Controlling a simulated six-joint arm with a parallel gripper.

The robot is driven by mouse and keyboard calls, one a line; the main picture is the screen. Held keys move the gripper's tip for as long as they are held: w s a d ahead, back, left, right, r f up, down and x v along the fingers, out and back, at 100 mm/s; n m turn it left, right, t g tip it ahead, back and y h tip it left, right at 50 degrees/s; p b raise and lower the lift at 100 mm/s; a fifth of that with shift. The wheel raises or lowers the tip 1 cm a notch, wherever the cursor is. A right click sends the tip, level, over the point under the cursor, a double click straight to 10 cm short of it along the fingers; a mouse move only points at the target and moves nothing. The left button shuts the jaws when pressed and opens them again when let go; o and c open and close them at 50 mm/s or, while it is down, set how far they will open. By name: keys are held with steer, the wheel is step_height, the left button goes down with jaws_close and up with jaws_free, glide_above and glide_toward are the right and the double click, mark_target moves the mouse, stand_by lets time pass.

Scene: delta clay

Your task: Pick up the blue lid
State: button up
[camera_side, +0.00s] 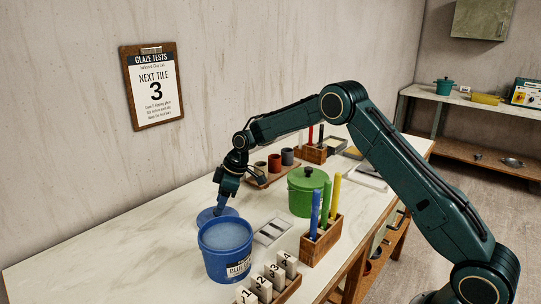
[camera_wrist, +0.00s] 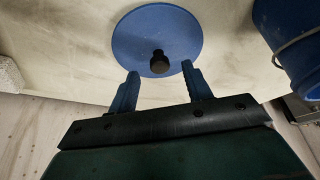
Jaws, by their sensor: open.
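The blue lid (camera_wrist: 150,35) is a flat disc with a black knob (camera_wrist: 159,63), lying on the pale tabletop. In the side view the lid (camera_side: 207,217) lies behind the blue bucket, partly hidden by the bucket and my gripper. My gripper (camera_wrist: 159,75) is open in the wrist view, with its two blue fingers apart and the knob seen between and just beyond the fingertips. In the side view my gripper (camera_side: 222,209) points down at the lid; I cannot tell whether it touches it. The blue bucket (camera_side: 226,262) stands open, filled with pale blue stuff.
The bucket (camera_wrist: 290,40) is close on the right in the wrist view. A green lidded pot (camera_side: 303,196), a wooden block (camera_side: 322,242) with coloured sticks, a grey tile (camera_side: 271,232) and a numbered tile rack (camera_side: 287,289) stand nearby. The table at left is clear.

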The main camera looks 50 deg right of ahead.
steer(key=shift+x, duration=1.25)
steer(key=c, duration=1.1)
steer(key=shift+o, duration=0.2)
steer(key=shift+r, duration=0.15)
step_height(320, 180, up, 20)
